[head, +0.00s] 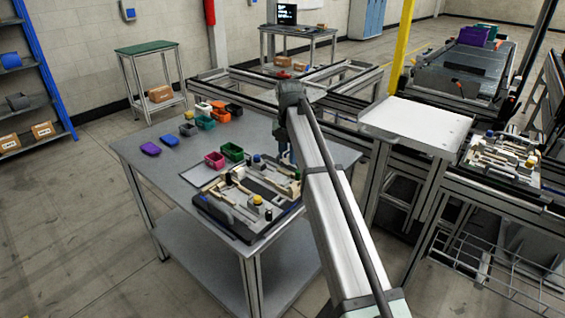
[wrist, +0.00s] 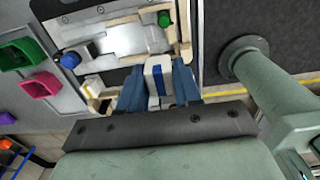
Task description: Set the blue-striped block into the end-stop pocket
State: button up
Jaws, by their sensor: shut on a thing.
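In the wrist view my gripper (wrist: 158,88) has its blue fingers shut on the sides of the blue-striped block (wrist: 157,70), which is white with a blue stripe along it. The block is over the edge of the pallet fixture (wrist: 120,45), a light plate with cream rails; whether it touches the fixture cannot be told. In the head view the fixture (head: 228,212) lies on the front of the grey table, and my arm hides most of my gripper and the block. The end-stop pocket cannot be made out clearly among the cream rails.
A green knob (wrist: 164,18) and a blue knob (wrist: 70,60) stand on the fixture near the block. Pink (head: 214,160) and green (head: 232,152) bins stand behind the fixture. A second loaded fixture (head: 500,158) is at the right. The table's left front is clear.

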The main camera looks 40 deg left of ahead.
jog(key=shift+w+a+f, duration=0.15)
jog(key=shift+w+f, duration=0.05)
jog(key=shift+w, duration=0.3)
jog(key=shift+f, duration=3.65)
jog(key=shift+f, duration=0.45)
jog(key=o, duration=1.1)
notch_tip(320, 180, up, 14)
jog(key=shift+f, duration=0.1)
jog(key=shift+o, duration=0.3)
